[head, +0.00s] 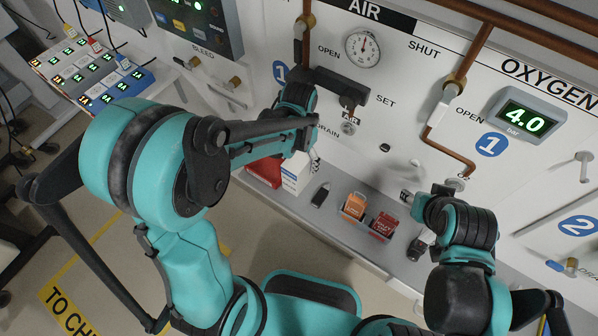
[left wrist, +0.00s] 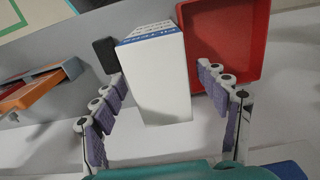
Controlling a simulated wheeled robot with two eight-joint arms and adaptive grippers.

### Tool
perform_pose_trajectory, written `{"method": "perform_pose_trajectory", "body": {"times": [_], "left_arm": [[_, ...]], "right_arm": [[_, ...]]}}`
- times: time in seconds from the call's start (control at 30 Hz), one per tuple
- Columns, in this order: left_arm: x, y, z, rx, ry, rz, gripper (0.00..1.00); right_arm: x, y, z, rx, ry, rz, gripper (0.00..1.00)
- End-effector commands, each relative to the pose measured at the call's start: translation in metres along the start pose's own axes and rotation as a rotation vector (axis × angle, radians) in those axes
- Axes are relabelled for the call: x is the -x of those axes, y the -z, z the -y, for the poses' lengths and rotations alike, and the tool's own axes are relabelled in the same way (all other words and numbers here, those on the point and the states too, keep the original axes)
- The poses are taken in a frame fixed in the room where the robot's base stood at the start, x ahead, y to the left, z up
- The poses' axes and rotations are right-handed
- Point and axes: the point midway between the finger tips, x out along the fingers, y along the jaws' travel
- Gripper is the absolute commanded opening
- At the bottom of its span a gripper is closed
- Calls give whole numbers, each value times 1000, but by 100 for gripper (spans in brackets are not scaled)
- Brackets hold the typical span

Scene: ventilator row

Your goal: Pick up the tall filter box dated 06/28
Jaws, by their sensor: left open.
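A tall white filter box (left wrist: 155,85) with a blue printed band on its top edge stands on the grey ledge. Its date is too small to read. It shows in the head view (head: 296,174), partly behind my left arm. My left gripper (left wrist: 163,72) is open, with one finger on each side of the box; gaps show between the fingers and the box. In the head view the left gripper (head: 301,142) is mostly hidden by its wrist. My right gripper (head: 410,197) is above the ledge at the right, its fingers too small to judge.
A red tray (left wrist: 228,42) lies right beside the box in the wrist view. A small black object (head: 320,195), an orange box (head: 354,206) and a dark red box (head: 383,226) sit along the ledge (head: 338,227). The gauge panel (head: 400,70) rises behind.

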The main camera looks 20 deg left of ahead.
Motion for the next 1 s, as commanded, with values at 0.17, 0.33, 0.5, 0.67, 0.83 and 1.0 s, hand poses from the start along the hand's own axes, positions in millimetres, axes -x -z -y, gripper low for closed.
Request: {"method": "perform_pose_trajectory", "body": {"times": [0.17, 0.33, 0.5, 0.67, 0.83, 1.0], "left_arm": [[-24, 0, 0, 0, 0, -1, 74], [-23, 0, 0, 0, 0, -1, 74], [-23, 0, 0, 0, 0, -1, 37], [-23, 0, 0, 0, 0, -1, 16], [-23, 0, 0, 0, 0, -1, 16], [-18, -2, 0, 1, 0, -1, 16]], "right_arm": [[-9, -7, 0, 0, 0, 0, 40], [-8, -6, 0, 0, 0, 0, 40], [-8, -6, 0, 0, 0, 0, 40], [-8, -6, 0, 0, 0, 0, 40], [-8, -6, 0, 0, 0, 0, 40], [-5, -3, 0, 0, 0, 0, 40]]}}
